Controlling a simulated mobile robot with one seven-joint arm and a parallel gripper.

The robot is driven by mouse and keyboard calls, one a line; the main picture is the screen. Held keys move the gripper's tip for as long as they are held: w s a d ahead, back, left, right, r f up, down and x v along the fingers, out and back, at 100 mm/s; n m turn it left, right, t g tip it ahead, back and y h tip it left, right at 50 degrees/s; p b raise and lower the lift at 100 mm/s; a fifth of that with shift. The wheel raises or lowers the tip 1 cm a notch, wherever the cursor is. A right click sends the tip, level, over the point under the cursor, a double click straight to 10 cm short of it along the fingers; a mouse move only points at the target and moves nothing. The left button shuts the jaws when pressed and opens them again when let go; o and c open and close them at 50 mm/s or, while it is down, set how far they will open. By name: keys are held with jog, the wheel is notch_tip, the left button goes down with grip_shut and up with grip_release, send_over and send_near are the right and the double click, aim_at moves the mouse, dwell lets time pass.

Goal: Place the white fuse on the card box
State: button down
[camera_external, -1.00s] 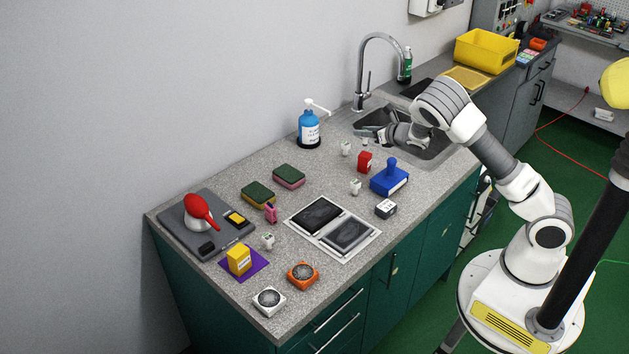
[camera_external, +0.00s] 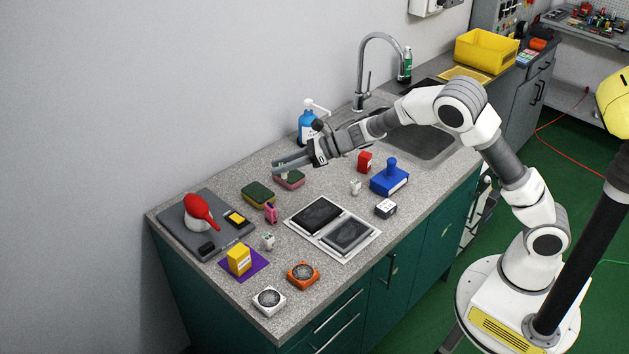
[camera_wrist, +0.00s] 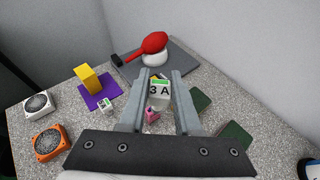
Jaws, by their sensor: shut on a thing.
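My gripper (camera_external: 277,167) is in the air over the counter, near the two sponges. In the wrist view its fingers (camera_wrist: 160,78) are closed around a white fuse (camera_wrist: 159,91) marked "3 A". In the external view I cannot make out the held fuse. A yellow upright box (camera_external: 239,259) stands on a purple mat (camera_external: 262,263) at the front left; it also shows in the wrist view (camera_wrist: 88,79). A small red box (camera_external: 365,162) stands to the right. I cannot tell for certain which is the card box. The gripper is well apart from both.
Similar white pieces stand by the purple mat (camera_external: 268,240) and by the blue stamp (camera_external: 389,178). A grey board (camera_external: 180,232) with a red-handled object (camera_external: 200,212) is at left. Sponges (camera_external: 258,194), a pink item (camera_external: 271,212), fans (camera_external: 303,275) and a black-panelled tray (camera_external: 332,227) are on the counter.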

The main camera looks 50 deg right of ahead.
jog(key=s+a+r+n+g+y, duration=0.1)
jog(key=s+a+r+n+g, duration=0.1)
jog(key=a, duration=0.3)
jog(key=s+a+r+n+g+y, duration=0.1)
jog(key=s+a+r+n+g, duration=0.1)
jog(key=a, duration=0.3)
send_over(236, 251)
jog(key=f, duration=0.7)
jog(key=shift+d, duration=0.25)
jog(key=shift+a+f, duration=0.25)
jog(key=shift+f, duration=1.9)
jog(key=shift+f, duration=0.2)
jog(key=c, duration=0.6)
grip_release()
jog(key=shift+r, duration=0.15)
jog(key=shift+r+p, duration=0.2)
jog(key=shift+p, duration=0.15)
jog(key=b+v, duration=0.1)
jog(key=v, duration=1.1)
jog(key=shift+f, duration=0.25)
